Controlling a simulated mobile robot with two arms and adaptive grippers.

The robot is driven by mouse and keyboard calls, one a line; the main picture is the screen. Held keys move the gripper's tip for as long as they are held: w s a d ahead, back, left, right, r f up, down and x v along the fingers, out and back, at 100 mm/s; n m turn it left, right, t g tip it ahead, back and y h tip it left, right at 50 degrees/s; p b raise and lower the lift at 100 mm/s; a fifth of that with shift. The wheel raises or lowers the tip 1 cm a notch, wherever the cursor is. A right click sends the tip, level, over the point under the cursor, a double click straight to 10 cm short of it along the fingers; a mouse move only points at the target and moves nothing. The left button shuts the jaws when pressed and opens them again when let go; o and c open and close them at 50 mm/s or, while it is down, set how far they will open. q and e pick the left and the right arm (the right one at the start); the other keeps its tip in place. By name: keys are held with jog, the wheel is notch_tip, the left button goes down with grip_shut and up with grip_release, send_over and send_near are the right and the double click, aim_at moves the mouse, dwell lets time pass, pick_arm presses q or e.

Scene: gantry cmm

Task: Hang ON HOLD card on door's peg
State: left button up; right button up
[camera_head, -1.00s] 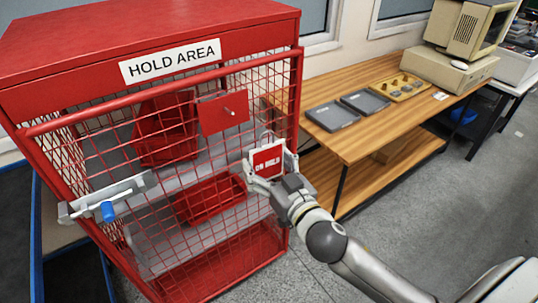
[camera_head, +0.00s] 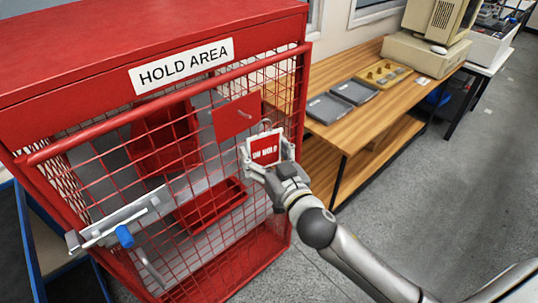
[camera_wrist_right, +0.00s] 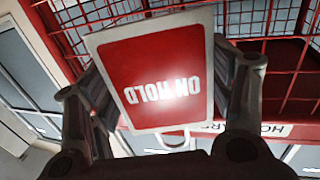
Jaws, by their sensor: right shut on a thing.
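The ON HOLD card (camera_head: 264,151) is red with a white border and white letters. A thin loop stands at its top. My right gripper (camera_head: 268,163) is shut on the card and holds it roughly upright, right of and below the door's peg (camera_head: 245,114). The peg sticks out of a red plate (camera_head: 229,123) on the mesh door (camera_head: 180,185). The loop is apart from the peg in the picture. In the right wrist view the card (camera_wrist_right: 165,75) appears upside down between the fingers, with its loop at the bottom. My left gripper is not in view.
The red cage bears a HOLD AREA sign (camera_head: 181,66). A grey latch with a blue part (camera_head: 124,236) sits at the door's left. A wooden bench (camera_head: 365,120) with grey trays (camera_head: 328,108) and an old computer (camera_head: 425,52) stands at the right. Floor is clear in front.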

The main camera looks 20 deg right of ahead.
aim_at(243, 137)
jog(key=shift+w+a, duration=0.3)
jog(key=shift+w, duration=0.45)
jog(key=shift+w+a+f, duration=0.15)
jog(key=shift+w, duration=0.3)
jog(key=shift+w+a, duration=0.2)
jog(key=shift+w, duration=0.3)
jog(key=shift+w+a, duration=0.15)
jog(key=shift+w, duration=0.3)
jog(key=shift+w+a+f+b, duration=0.15)
jog(key=shift+w+a+b, duration=0.15)
jog(key=shift+w, duration=0.4)
jog(key=shift+f+b, duration=0.1)
jog(key=shift+b, duration=0.2)
jog(key=shift+c, duration=0.3)
jog(key=shift+w+f, duration=0.2)
jog(key=shift+c, duration=1)
pick_arm(q)
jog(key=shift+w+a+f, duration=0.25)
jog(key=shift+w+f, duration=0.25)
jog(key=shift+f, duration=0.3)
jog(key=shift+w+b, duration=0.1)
jog(key=shift+b, duration=0.2)
pick_arm(e)
jog(key=shift+w+f, duration=0.1)
jog(key=shift+f, duration=0.15)
